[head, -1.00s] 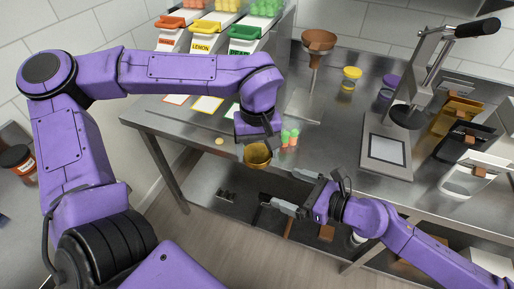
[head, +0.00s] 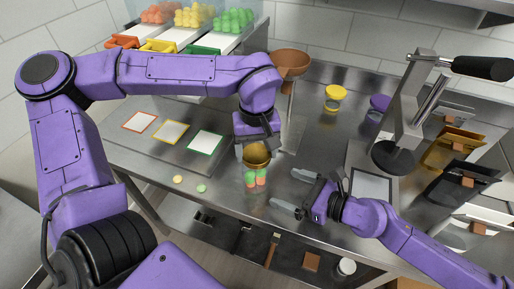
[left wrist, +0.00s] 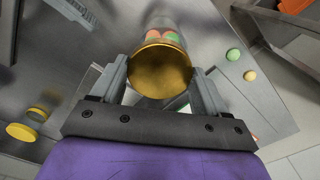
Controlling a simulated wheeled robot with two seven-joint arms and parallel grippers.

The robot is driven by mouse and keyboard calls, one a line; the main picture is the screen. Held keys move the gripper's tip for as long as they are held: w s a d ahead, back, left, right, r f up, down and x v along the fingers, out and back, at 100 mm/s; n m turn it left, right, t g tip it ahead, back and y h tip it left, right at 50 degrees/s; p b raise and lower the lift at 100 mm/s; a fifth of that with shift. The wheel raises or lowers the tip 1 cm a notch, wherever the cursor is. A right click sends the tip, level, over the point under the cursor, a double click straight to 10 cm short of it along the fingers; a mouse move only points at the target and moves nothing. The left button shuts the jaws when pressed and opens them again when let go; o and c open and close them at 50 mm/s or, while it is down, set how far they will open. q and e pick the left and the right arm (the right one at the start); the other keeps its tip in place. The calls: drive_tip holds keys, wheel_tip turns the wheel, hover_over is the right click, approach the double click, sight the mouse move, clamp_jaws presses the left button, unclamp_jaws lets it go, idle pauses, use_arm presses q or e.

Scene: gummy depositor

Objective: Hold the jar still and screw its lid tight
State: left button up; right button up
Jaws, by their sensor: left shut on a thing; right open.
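The clear jar (head: 256,178) with green and orange gummies stands on the steel table near its front edge. The gold lid (head: 257,156) is over its mouth; whether it is seated or threaded I cannot tell. My left gripper (head: 256,150) is above the jar and shut on the lid. In the left wrist view the lid (left wrist: 160,70) sits between the two fingers, with the jar (left wrist: 168,28) beyond it, partly hidden by the lid. My right gripper (head: 296,190) is open, just right of the jar, its fingers pointing towards it and apart from it.
A loose yellow gummy (head: 178,179) and a green gummy (head: 201,188) lie left of the jar. Behind stand a copper funnel (head: 290,62), a yellow-lidded container (head: 335,97) and a purple-lidded one (head: 380,103). A lever press (head: 393,155) stands right, behind my right arm.

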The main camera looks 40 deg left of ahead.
sight(266, 181)
use_arm(q)
drive_tip(key=shift+r, duration=0.35)
use_arm(e)
drive_tip(key=shift+s+a, duration=0.1)
drive_tip(key=shift+a, duration=0.25)
use_arm(q)
drive_tip(key=shift+s+r+p, duration=0.2)
drive_tip(key=shift+r+p, duration=0.8)
drive_tip(key=shift+p, duration=0.2)
use_arm(e)
drive_tip(key=x, duration=0.5)
drive_tip(key=shift+s+a, duration=0.2)
drive_tip(key=shift+a, duration=0.15)
use_arm(q)
wheel_tip(266, 181, down, 2)
drive_tip(key=shift+f+b, duration=0.1)
drive_tip(key=shift+b, duration=0.95)
use_arm(e)
drive_tip(key=shift+w+a+f, duration=0.1)
drive_tip(key=shift+a+f, duration=0.25)
drive_tip(key=shift+a, duration=0.2)
drive_tip(key=shift+a+f, duration=0.35)
drive_tip(key=shift+a, duration=0.2)
use_arm(q)
drive_tip(key=shift+f, duration=0.2)
use_arm(e)
drive_tip(key=shift+a, duration=0.6)
clamp_jaws()
